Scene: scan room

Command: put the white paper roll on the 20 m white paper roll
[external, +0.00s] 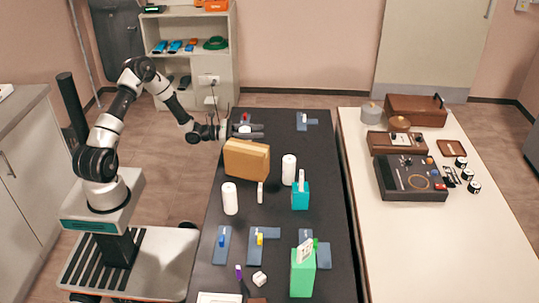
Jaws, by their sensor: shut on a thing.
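My gripper (257,131) is over the far left part of the black table, behind the tan box. It is shut on a small pale thing (245,129), mostly hidden by the fingers; I cannot tell if it is a paper roll. One white paper roll (230,198) stands upright near the table's left edge. Another white paper roll (289,169) stands upright right of the tan box. A smaller, thin white upright piece (260,192) stands between them. I cannot read which roll is marked 20 m.
The tan box (246,160) stands just in front of my gripper. A teal box (300,196), a green carton (302,272) and several blue holders (222,246) are on the black table (325,165). A white table (430,235) with instruments is on the right.

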